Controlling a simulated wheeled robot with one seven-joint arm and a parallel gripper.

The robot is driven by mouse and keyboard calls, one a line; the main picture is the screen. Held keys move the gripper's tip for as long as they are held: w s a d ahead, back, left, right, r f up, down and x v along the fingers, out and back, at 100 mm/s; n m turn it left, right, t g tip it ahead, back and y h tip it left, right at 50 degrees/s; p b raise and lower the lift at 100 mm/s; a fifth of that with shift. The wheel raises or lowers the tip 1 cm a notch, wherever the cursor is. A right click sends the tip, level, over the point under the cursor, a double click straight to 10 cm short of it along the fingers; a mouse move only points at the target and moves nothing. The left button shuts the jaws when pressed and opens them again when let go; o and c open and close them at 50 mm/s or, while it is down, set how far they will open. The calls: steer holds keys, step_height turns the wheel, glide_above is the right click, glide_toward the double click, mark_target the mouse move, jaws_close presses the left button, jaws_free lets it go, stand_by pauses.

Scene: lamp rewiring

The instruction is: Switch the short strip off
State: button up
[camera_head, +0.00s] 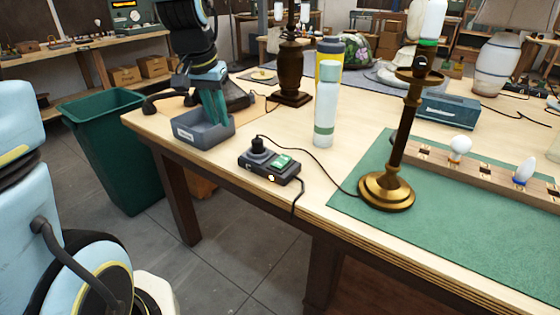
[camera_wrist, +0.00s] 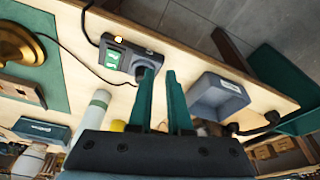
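The short strip (camera_head: 270,167) is a small black power strip lying on the wooden table near its front edge. A black plug (camera_head: 258,146) stands in its left end. A green rocker switch (camera_head: 283,161) and a glowing orange light (camera_head: 271,178) are at its right end. The strip (camera_wrist: 144,62) also shows in the wrist view, with the green switch (camera_wrist: 112,57) facing the camera. My gripper (camera_head: 217,120) has teal fingers pointing down over the small grey bin, left of the strip and apart from it. In the wrist view the fingers (camera_wrist: 161,73) stand apart with nothing between them.
The grey bin (camera_head: 188,135) sits at the table's left corner. A white bottle (camera_head: 325,115) stands behind the strip. A brass lamp base (camera_head: 386,190) stands right of it on a green mat (camera_head: 450,222). Black cords run from the strip. A green waste bin (camera_head: 120,150) stands on the floor.

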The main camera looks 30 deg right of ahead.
steer(key=d+m, duration=0.1)
steer(key=d, duration=0.3)
steer(key=s+d+m+h+b, duration=0.1)
steer(key=d, duration=0.2)
steer(key=s+d+m+b, duration=0.1)
steer(key=d, duration=0.3)
steer(key=shift+s+d+r+m, duration=0.2)
steer(key=shift+d+r+m, duration=0.1)
steer(key=shift+d, duration=0.05)
jaws_close()
steer(key=shift+d+r, duration=0.15)
steer(key=p, duration=0.3)
glide_toward(284, 157)
steer(key=x, duration=0.5)
steer(key=shift+w+d, duration=0.1)
steer(key=shift+x, duration=0.75)
